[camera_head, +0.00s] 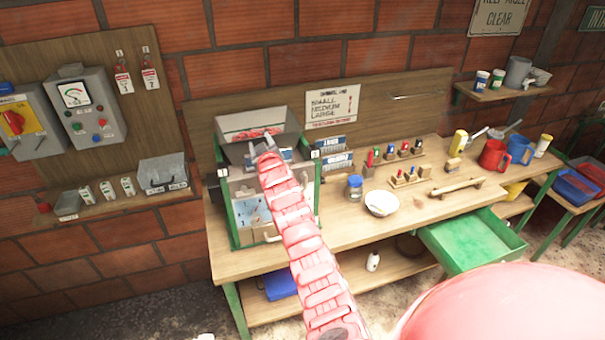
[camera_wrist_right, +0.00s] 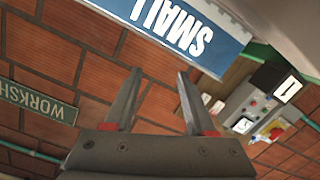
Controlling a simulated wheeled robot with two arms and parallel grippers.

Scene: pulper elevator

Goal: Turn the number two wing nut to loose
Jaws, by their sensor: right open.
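The pulper (camera_head: 238,215), a green-framed machine with a metal hopper (camera_head: 232,124), stands at the left end of the workbench. Small white tags sit at its upper corners, one at the left (camera_head: 222,173) and one at the right (camera_head: 315,154); the right one seems to read 2. I cannot make out the number two wing nut itself. My right gripper (camera_head: 262,147) is over the machine's top, just in front of the hopper and left of the right tag. In the wrist view my right gripper (camera_wrist_right: 158,75) is open, with nothing between its fingers. My left gripper is out of view.
A blue sign reading SMALL (camera_wrist_right: 185,35) is close beyond the fingers in the wrist view. The workbench (camera_head: 340,232) holds a white bowl (camera_head: 381,203), a lidded jar (camera_head: 355,187) and several small tools. A green drawer (camera_head: 470,240) stands open at the front.

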